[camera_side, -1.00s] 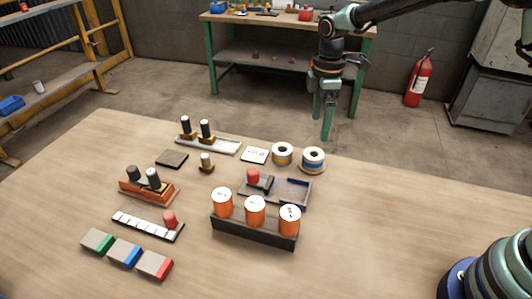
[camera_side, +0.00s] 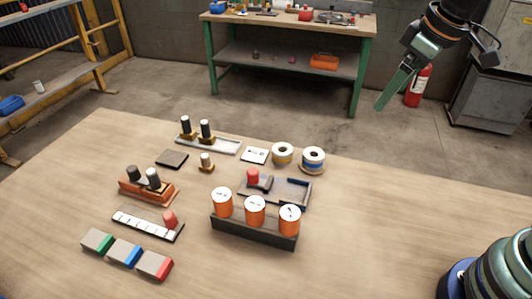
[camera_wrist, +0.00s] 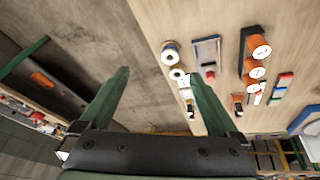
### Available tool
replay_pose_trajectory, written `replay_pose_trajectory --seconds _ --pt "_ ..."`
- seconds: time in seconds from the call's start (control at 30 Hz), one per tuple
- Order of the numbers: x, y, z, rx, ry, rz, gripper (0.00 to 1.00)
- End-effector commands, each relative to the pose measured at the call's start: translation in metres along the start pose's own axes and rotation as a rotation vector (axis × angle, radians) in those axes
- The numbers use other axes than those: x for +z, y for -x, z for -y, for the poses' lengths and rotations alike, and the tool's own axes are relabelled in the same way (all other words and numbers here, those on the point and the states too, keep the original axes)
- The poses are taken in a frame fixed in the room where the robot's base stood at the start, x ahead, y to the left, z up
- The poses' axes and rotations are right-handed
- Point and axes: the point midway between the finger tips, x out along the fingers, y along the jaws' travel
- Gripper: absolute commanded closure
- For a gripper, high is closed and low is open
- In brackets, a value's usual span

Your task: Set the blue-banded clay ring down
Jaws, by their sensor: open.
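The blue-banded clay ring (camera_side: 313,160) stands on the table near its far edge, right of a similar ring with a yellowish band (camera_side: 282,153). It seems to rest on a thin tan disc. In the wrist view the blue-banded ring (camera_wrist: 170,52) lies beyond my fingers, near the table edge. My gripper (camera_side: 396,92) is up in the air at the upper right, well clear of the ring. Its two green fingers (camera_wrist: 158,92) are spread apart with nothing between them.
A grey tray (camera_side: 292,191) with a red-topped piece is in front of the rings. A dark rack (camera_side: 255,230) holds three orange cylinders. A white card (camera_side: 255,155) lies left of the rings.

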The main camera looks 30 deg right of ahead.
Motion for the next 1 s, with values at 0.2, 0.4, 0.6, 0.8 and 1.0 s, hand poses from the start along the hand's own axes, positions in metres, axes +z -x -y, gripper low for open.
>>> replay_pose_trajectory --seconds 0.2,0.4,0.6,0.8,1.0 --pt "0.040 0.012 0.003 0.031 -0.235 -0.099 0.03" --pt "0.053 0.011 0.004 0.037 -0.326 -0.136 0.03" --pt "0.054 0.011 0.004 0.037 -0.334 -0.136 0.03" --pt "0.054 0.011 0.004 0.037 -0.332 -0.136 0.03" --pt "0.054 0.011 0.004 0.037 -0.331 -0.136 0.03"
